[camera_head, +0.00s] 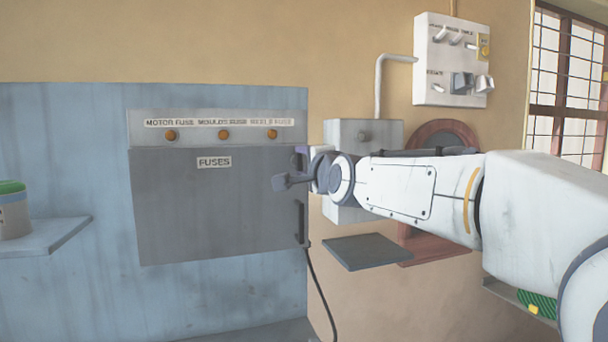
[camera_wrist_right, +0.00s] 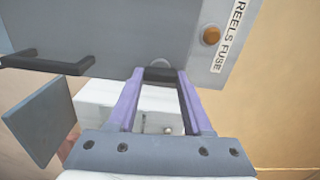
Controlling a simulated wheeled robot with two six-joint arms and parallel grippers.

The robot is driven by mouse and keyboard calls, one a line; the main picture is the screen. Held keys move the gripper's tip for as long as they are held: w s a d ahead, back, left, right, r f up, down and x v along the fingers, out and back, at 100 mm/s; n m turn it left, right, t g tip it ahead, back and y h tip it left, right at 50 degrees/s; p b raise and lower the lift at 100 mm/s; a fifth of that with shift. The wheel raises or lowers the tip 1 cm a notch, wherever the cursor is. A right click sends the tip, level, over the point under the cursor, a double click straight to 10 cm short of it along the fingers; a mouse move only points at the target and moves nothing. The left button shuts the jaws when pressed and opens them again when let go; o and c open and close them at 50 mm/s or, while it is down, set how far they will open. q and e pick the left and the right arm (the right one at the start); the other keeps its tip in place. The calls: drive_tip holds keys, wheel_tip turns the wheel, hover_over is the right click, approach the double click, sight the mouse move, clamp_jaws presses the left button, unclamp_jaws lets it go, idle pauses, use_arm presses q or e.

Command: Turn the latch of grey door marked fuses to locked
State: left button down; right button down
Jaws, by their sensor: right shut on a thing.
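The grey door (camera_head: 215,215) marked FUSES hangs on the blue panel and looks shut, with a black handle (camera_head: 302,222) at its lower right edge. My right gripper (camera_head: 299,160) is at the door's upper right edge, which its wrist hides in part. In the right wrist view, its two purple fingers (camera_wrist_right: 160,78) are closed on the small dark latch (camera_wrist_right: 159,74), with a round grey piece just behind it. The grey door (camera_wrist_right: 100,35) fills the upper left there. I cannot read the latch's position. My left gripper is not in view.
Above the door a strip (camera_head: 218,125) carries three orange lamps. A grey box (camera_head: 350,131) and a dark flat shelf (camera_head: 367,252) are close to the right arm. A white switch box (camera_head: 450,60) is higher up. A blue shelf (camera_head: 45,238) with a can is at left.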

drive_tip(key=shift+m+b, duration=0.3)
drive_tip(key=shift+m, duration=0.1)
drive_tip(key=shift+c, duration=1.6)
unclamp_jaws()
drive_tip(key=shift+s+d, duration=0.15)
drive_tip(key=shift+s, duration=0.25)
drive_tip(key=v, duration=0.9)
drive_tip(key=shift+s, duration=0.25)
